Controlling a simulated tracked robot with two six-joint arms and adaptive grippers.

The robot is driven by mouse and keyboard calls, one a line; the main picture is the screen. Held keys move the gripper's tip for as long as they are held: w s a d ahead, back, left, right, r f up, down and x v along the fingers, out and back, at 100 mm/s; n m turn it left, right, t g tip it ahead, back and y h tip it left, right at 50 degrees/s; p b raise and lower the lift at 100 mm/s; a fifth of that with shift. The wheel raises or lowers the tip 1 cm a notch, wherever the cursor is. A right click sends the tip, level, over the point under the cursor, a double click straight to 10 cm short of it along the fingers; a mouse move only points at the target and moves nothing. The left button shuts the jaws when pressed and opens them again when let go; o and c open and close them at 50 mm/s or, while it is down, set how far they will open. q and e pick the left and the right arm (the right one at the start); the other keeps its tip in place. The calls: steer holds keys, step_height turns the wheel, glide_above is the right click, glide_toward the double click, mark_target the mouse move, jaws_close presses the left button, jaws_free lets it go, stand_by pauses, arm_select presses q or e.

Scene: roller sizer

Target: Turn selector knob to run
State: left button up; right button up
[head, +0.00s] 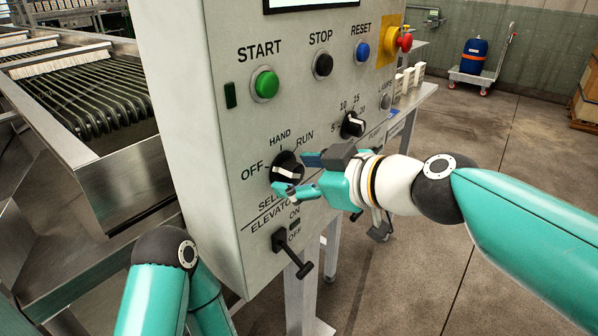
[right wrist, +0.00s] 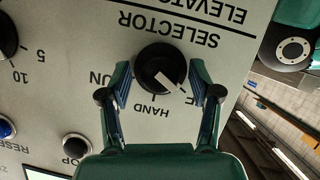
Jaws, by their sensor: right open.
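The selector knob (head: 287,168) is black with a white pointer, on the grey control panel (head: 215,165). Its labels read OFF, HAND and RUN. In the right wrist view the knob (right wrist: 158,68) appears upside down, its pointer directed at the OFF side. My right gripper (head: 289,173) is open at the knob. In the right wrist view its fingers (right wrist: 160,78) stand either side of the knob, with gaps visible; I cannot tell whether they touch the panel. My left gripper is out of view; only part of that arm shows.
The elevator switch (head: 291,252) sits below the selector, and a numbered dial (head: 353,124) is to its upper right. Green start (head: 265,84), black stop (head: 323,65) and blue reset (head: 362,51) buttons are above. A red emergency button (head: 404,40) is at the panel's right edge.

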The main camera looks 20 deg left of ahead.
steer(key=shift+w+a+f, duration=0.1)
steer(key=shift+a, duration=0.15)
steer(key=c, duration=1.1)
steer(key=shift+c, duration=0.2)
